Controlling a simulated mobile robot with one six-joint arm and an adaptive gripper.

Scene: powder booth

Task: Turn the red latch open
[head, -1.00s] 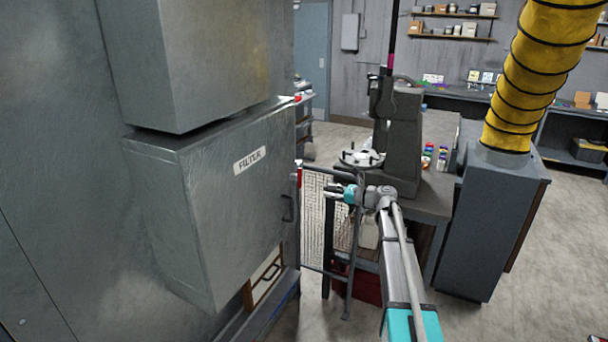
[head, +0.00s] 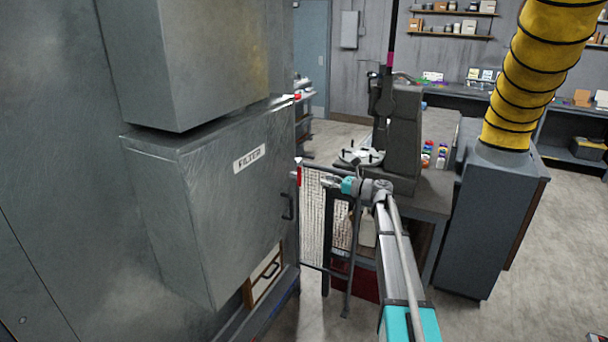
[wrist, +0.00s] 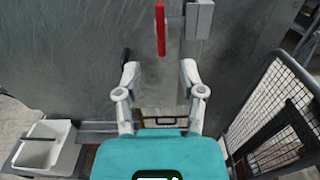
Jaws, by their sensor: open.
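The red latch (wrist: 161,30) is a narrow upright bar at the top middle of the wrist view, beside a grey metal block. In the head view a small red piece (head: 299,177) shows at the right edge of the filter box (head: 215,215); I cannot tell if it is the same latch. My gripper (wrist: 160,76) is open and empty, its two fingers spread below the latch in the wrist view and apart from it. In the head view my gripper (head: 329,182) is right of the box edge.
A dark door handle (head: 287,206) is on the filter box. A mesh panel (wrist: 275,110) stands at right in the wrist view, and a white bin (wrist: 45,145) is at lower left. A workbench (head: 440,190) with a grey machine (head: 404,140) stands behind my arm.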

